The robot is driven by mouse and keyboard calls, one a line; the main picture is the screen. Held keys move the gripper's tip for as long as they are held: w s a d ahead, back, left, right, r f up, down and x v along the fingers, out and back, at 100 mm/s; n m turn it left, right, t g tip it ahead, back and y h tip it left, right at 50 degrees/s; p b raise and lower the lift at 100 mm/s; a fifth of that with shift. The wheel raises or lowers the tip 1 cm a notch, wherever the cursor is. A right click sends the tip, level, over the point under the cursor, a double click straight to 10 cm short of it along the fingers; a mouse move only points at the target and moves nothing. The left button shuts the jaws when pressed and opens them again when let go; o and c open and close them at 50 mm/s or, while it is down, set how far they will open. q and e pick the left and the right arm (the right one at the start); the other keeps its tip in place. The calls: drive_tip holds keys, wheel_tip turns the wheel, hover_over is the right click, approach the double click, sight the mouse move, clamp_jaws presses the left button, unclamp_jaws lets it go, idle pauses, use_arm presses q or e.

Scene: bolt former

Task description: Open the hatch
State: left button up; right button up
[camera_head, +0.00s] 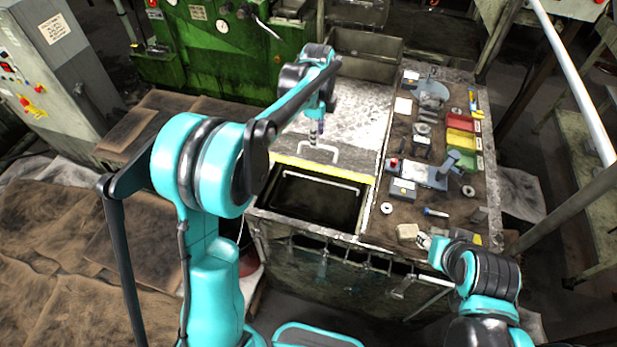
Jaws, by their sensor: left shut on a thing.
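The hatch (358,125) is a pale, worn metal plate behind a dark rectangular opening (315,200) in the machine top. A yellow strip (350,175) runs along the far edge of the opening. A light bar handle (333,154) stands near the hatch's front edge. My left gripper (315,140) reaches down from above and is shut on the handle. My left arm covers part of the hatch and the opening's left side. My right gripper (424,241) is low at the bench's front edge, beside a beige block (408,232); its fingers are too small to judge.
A brown bench top (400,215) to the right carries tools, a grey vice-like device (428,175) and red, yellow and green bins (460,139). A green machine (215,50) stands behind left. A grey control cabinet (60,75) stands at far left.

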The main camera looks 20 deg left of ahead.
use_arm(q)
drive_tip(key=s+f+b, duration=0.4)
drive_tip(key=s+f, duration=0.2)
drive_tip(key=f, duration=0.2)
drive_tip(key=shift+s, duration=0.25)
drive_tip(key=shift+a+f, duration=0.1)
drive_tip(key=s+a+f+n+t+b, duration=0.1)
drive_tip(key=s+f+n+t+b, duration=0.2)
drive_tip(key=s+n+b, duration=0.4)
drive_tip(key=s+a+f+n+t+b, duration=0.1)
drive_tip(key=s+f+n+t+b, duration=0.2)
drive_tip(key=s+n, duration=0.8)
wheel_tip(320, 180, down, 2)
drive_tip(key=s+b, duration=0.2)
drive_tip(key=b, duration=0.2)
drive_tip(key=shift+s, duration=0.2)
